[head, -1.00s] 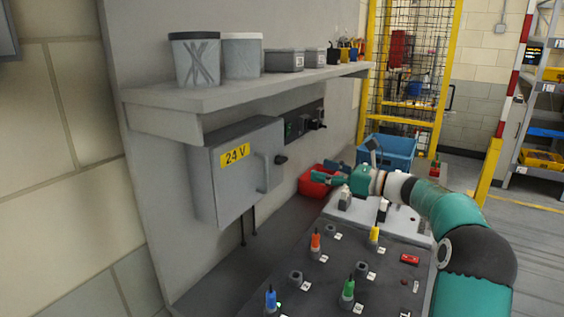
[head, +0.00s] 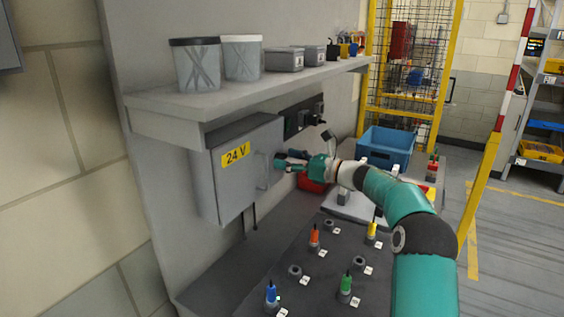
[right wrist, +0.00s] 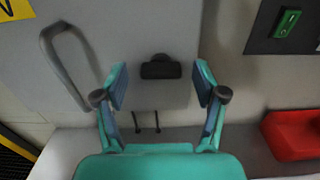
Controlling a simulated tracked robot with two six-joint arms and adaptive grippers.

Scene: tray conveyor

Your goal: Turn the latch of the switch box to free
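The grey switch box (head: 233,178) with the yellow 24 V label hangs on the wall panel under the shelf, its door closed. Its dark latch (right wrist: 161,67) shows in the right wrist view on the door, with its bar lying level; in the head view my gripper hides it. My right gripper (head: 279,160) is at the box's right front side. In the right wrist view the right gripper (right wrist: 161,88) is open, one finger to each side of the latch, with clear gaps and nothing between the fingers. My left gripper is not in view.
The door handle (right wrist: 68,65) stands out left of the latch. A dark switch panel (head: 303,117) is on the wall to the right. A red bin (head: 312,184) and a blue bin (head: 386,148) stand beyond. The shelf (head: 230,97) overhangs the box.

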